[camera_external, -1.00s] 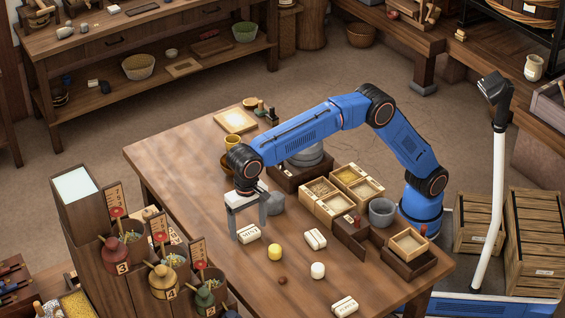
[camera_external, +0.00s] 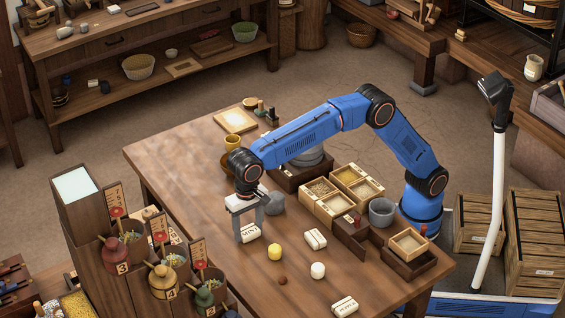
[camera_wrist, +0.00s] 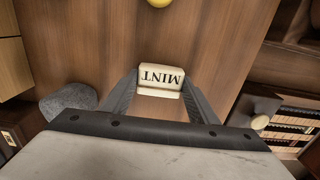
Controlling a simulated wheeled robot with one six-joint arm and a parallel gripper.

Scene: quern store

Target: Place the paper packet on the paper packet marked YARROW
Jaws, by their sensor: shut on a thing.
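A cream paper packet marked MINT (camera_external: 250,234) is on the table between the two fingers of my gripper (camera_external: 250,231). In the wrist view the same MINT packet (camera_wrist: 161,78) sits between the fingertips, its label upside down, and my gripper (camera_wrist: 160,86) is shut on it. A second cream packet (camera_external: 316,239) lies to the right, with its label too small to read. A third cream packet (camera_external: 345,306) lies near the table's front edge; its lettering is not clear. I cannot tell which packet is marked YARROW.
A yellow object (camera_external: 275,252), a white object (camera_external: 318,270) and a small brown ball (camera_external: 282,281) stand between the packets. A grey stone (camera_external: 273,203) is just behind my gripper. Wooden trays (camera_external: 322,214) and a grey mortar (camera_external: 382,211) are at the right. The table's left is clear.

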